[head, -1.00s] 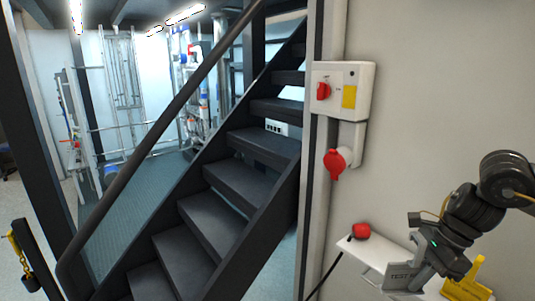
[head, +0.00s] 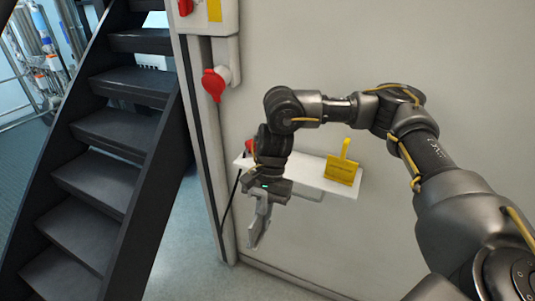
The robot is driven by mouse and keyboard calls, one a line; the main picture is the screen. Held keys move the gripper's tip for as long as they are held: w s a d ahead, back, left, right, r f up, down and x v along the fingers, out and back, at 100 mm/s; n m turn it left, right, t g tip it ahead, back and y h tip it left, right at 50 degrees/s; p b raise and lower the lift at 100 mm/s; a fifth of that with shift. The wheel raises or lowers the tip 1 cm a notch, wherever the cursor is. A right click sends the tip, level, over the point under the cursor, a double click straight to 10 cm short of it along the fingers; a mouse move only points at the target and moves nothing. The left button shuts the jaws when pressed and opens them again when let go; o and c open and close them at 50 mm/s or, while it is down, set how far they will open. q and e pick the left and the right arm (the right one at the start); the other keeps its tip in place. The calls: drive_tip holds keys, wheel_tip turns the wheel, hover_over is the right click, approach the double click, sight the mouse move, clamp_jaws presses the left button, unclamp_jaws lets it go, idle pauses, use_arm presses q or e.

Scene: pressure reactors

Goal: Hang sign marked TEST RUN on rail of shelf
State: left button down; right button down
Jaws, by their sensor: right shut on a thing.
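My right gripper (head: 264,197) is shut on a grey sign (head: 258,228), which hangs below it in front of the shelf. The sign is turned nearly edge-on, so its lettering cannot be read now; earlier it showed the word TEST. The white shelf (head: 306,176) is fixed to the wall behind my right wrist. I cannot make out its rail clearly; my gripper and the sign cover part of the front edge. My left gripper is not in view.
A yellow sign or holder (head: 343,168) stands at the shelf's right end. A red object (head: 249,146) is at its left end, partly behind my arm. A red plug (head: 212,84) hangs on the wall above. Dark stairs (head: 110,150) rise at left. Floor below the shelf is clear.

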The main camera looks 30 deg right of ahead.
drive_tip(key=w+d+r+m+t+p, duration=0.1)
drive_tip(key=d+r+m+t, duration=0.2)
drive_tip(key=d+r+m, duration=0.2)
drive_tip(key=w+d+r+m+t+p, duration=0.1)
drive_tip(key=d+r+m+t, duration=0.2)
drive_tip(key=d+r+m, duration=0.3)
drive_tip(key=d+m, duration=0.5)
drive_tip(key=m, duration=0.2)
drive_tip(key=shift+w+d+r+t+h+p, duration=0.2)
drive_tip(key=shift+d+r+t+h+p, duration=0.1)
drive_tip(key=shift+h+p, duration=0.1)
